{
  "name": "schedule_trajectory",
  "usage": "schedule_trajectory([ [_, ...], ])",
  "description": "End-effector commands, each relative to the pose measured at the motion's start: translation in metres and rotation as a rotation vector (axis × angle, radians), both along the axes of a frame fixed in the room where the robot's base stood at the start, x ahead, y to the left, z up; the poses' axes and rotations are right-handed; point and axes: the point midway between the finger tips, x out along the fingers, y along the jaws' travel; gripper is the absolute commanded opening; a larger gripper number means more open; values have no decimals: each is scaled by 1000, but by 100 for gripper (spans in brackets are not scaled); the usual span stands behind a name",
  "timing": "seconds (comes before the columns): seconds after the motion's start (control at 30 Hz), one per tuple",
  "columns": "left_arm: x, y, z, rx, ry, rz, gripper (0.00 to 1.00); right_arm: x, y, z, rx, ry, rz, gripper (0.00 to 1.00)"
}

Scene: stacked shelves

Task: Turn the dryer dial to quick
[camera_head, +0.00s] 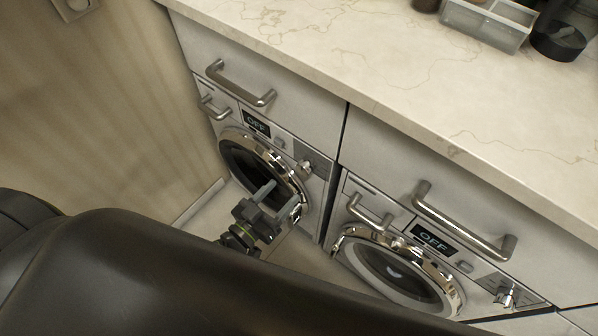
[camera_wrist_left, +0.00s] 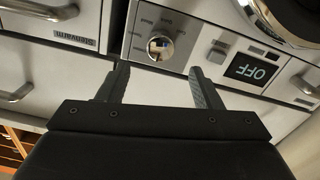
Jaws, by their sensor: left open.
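Two front-loading machines stand under the counter, and I cannot tell by label which one is the dryer. The left machine has a round glass door, a dark display (camera_head: 256,122) reading OFF and a silver dial (camera_head: 306,166). The right machine has its own OFF display (camera_head: 433,239) and dial (camera_head: 507,295). My left gripper (camera_head: 279,198) is open and empty, in front of the left machine's door. In the left wrist view, upside down, a dial (camera_wrist_left: 158,45) lies beyond and between the open fingers (camera_wrist_left: 159,72), apart from them.
A marble counter (camera_head: 400,60) overhangs the machines. Drawer handles (camera_head: 240,86) and another handle (camera_head: 462,225) stick out above the doors. A wall (camera_head: 110,110) stands close on the left. Containers (camera_head: 490,22) sit on the counter.

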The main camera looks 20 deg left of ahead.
Motion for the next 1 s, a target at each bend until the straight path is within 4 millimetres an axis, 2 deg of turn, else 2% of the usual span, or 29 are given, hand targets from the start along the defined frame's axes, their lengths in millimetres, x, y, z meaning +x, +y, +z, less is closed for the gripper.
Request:
schedule_trajectory([
  [0.1, 26, -10, 0, -1, -3, 0, 59, 1, 0, -1, 0, 0, 0, 36],
  [0.33, 61, -22, -1, 0, -1, 0, 59, 1, 0, -4, 0, 3, 0, 36],
  [0.5, 73, -26, -1, 0, 0, 0, 59, 2, 0, -3, 0, 5, 0, 36],
  [0.8, 75, -27, 0, 0, 1, 1, 59, 6, 0, -2, 0, -4, -1, 36],
  [1.0, 74, -27, 0, 0, 1, 1, 34, 4, 0, -2, 0, -2, -1, 36],
])
